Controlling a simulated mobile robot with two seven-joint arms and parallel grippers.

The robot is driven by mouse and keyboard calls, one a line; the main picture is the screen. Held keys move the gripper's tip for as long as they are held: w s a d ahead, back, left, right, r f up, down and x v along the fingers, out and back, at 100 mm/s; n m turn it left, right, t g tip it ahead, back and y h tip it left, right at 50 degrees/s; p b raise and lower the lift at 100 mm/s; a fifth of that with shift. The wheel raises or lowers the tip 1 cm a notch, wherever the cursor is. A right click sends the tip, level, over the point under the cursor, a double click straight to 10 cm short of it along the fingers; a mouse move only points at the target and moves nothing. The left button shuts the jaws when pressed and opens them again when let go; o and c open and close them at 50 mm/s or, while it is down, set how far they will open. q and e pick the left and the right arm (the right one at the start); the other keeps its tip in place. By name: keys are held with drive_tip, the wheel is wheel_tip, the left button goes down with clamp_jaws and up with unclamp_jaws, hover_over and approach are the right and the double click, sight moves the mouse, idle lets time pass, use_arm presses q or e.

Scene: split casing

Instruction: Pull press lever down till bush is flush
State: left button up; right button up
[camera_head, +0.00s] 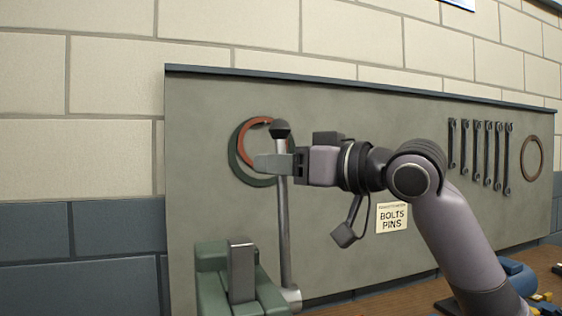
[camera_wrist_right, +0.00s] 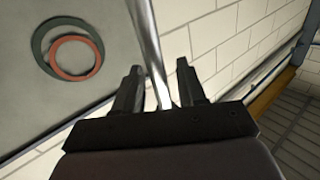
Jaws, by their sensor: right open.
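The press lever (camera_head: 284,225) is a silver rod with a dark knob on top, standing nearly upright at the right side of the green press (camera_head: 212,262). My right gripper (camera_head: 272,163) is at the rod's upper part, just below the knob. In the right wrist view the rod (camera_wrist_right: 149,40) passes between the two dark fingers of the gripper (camera_wrist_right: 157,76), with a gap on either side. The right gripper is open around the lever. The bush cannot be made out. My left gripper is not in view.
A grey board (camera_head: 350,100) stands behind, with rings (camera_head: 237,150), several hanging spanners (camera_head: 479,155) and a "BOLTS PINS" label (camera_head: 392,217). A wooden bench (camera_head: 395,297) runs below it. A blue object (camera_head: 517,277) and small yellow pieces lie at lower right.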

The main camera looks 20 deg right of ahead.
clamp_jaws()
idle(1.4)
